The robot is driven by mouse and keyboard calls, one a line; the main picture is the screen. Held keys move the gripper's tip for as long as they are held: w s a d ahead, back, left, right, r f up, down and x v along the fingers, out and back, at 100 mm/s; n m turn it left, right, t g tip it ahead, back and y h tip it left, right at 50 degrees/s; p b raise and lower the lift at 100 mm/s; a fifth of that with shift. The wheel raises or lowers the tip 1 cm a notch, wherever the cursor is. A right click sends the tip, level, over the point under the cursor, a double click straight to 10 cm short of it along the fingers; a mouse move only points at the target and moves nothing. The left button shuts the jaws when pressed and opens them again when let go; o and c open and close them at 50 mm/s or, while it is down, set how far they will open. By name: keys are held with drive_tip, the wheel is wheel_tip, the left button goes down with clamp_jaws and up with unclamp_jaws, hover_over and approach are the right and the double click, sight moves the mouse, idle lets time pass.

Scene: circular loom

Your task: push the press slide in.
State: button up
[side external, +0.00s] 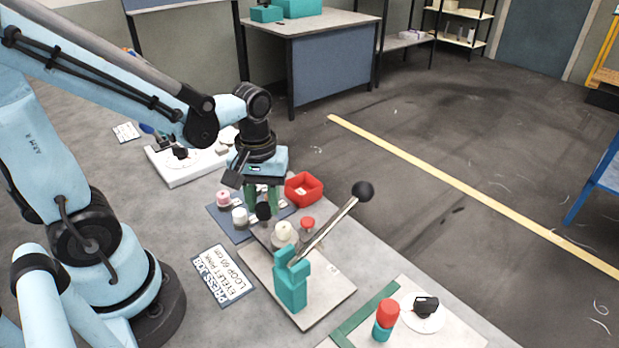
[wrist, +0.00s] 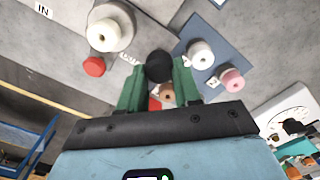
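The press stands on a pale base plate (side external: 328,290) with a teal bracket (side external: 291,284) and a lever ending in a black ball (side external: 363,191). A black round knob (side external: 263,211), which looks like the slide's handle, sits at the press's far-left end. My gripper (side external: 263,203) points down at this knob, its green fingers apart on either side. In the wrist view the knob (wrist: 160,66) appears between the fingertips of my gripper (wrist: 158,78). I cannot tell whether the fingers touch it. A cream round part (side external: 285,234) stands on the press. An "IN" label (wrist: 44,10) shows in the wrist view.
A blue mat (side external: 228,228) with white (side external: 240,217) and pink (side external: 223,198) spools lies close beside my gripper. A red bin (side external: 304,189) stands behind it. A red button (side external: 307,223) is near the lever. A job card (side external: 222,276) lies in front.

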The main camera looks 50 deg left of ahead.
clamp_jaws()
idle(1.0)
